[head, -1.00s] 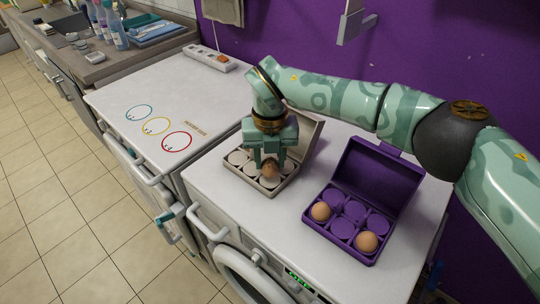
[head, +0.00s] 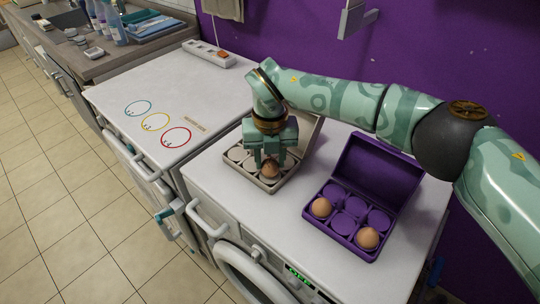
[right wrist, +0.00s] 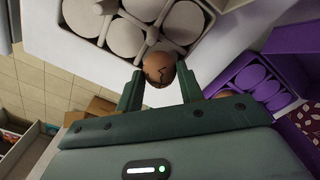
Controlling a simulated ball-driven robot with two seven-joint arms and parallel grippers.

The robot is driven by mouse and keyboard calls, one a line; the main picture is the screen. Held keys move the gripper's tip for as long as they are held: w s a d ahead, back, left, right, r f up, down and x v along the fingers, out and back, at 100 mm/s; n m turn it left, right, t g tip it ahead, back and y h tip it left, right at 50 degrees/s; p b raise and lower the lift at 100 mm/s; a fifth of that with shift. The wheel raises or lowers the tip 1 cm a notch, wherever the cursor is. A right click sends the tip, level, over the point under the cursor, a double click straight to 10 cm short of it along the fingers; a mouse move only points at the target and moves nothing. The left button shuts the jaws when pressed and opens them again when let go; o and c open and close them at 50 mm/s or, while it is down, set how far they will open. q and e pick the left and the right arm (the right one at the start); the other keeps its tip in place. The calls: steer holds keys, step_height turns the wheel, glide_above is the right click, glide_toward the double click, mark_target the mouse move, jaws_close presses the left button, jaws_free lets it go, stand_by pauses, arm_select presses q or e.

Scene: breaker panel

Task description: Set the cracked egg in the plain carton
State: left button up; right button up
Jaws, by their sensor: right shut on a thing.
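The cracked egg (right wrist: 159,68) is brown with a dark zigzag crack, seen in the right wrist view. My right gripper (right wrist: 160,84) is shut on it, a finger on each side. In the head view the egg (head: 269,171) shows below my right gripper (head: 270,158), at the front part of the plain carton (head: 262,186). I cannot tell whether it touches a cup. The plain carton is grey-beige with its lid open at the back. My left gripper is out of view.
An open purple carton (head: 345,240) stands to the right on the same white machine top (head: 300,215), with two brown eggs (head: 321,207) in it. On the left, a white top (head: 150,95) bears three coloured rings. A power strip (head: 208,54) lies at its back.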

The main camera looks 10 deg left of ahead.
steer(key=shift+f+b, duration=0.4)
steer(key=shift+f, duration=0.8)
stand_by(0.4)
steer(key=o, duration=1.1)
steer(key=shift+c, duration=0.2)
